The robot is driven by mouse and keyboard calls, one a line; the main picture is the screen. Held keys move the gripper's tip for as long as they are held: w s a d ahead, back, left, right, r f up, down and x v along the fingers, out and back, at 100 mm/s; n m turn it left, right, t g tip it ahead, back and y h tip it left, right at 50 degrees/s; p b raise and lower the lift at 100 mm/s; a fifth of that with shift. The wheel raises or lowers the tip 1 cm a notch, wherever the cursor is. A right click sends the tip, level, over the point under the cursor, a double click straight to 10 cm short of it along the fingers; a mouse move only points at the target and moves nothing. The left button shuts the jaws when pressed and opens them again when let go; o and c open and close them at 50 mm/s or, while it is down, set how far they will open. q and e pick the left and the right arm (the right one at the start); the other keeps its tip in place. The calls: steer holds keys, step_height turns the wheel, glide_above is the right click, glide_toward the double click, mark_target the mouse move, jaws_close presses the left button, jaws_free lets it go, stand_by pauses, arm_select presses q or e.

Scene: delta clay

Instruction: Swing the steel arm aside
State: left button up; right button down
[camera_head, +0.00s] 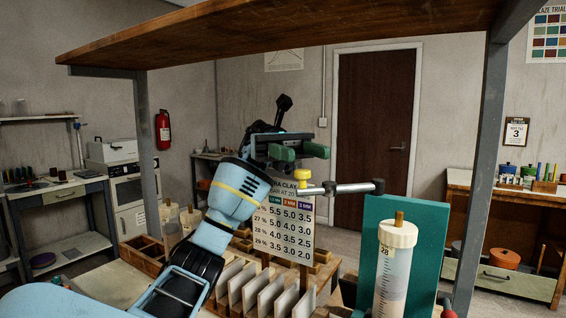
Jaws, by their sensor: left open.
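The steel arm (348,188) is a short horizontal bar right of the picture's middle. Its left end carries a yellow knob (303,175), and its right end meets a black joint (378,187) by the teal panel (413,236). My left gripper (299,152), with dark green fingers, is open just above the yellow knob. I cannot tell whether it touches the knob. My right gripper is not in view.
A capped clear cylinder (392,275) stands before the teal panel. Several upright pale tiles (270,293) stand on the bench below the chart. A wooden shelf (300,32) on grey posts spans overhead. A brown door (375,135) is behind.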

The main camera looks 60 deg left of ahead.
arm_select(q)
steer(key=s+d+r+b, duration=0.1)
steer(key=s+d+b, duration=0.3)
steer(key=s+d, duration=0.5)
steer(key=d, duration=0.3)
steer(key=shift+s, duration=0.25)
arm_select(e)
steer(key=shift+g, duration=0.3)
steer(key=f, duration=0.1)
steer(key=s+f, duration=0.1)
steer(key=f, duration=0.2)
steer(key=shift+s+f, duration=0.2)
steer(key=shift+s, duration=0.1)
arm_select(q)
steer(key=shift+d, duration=0.1)
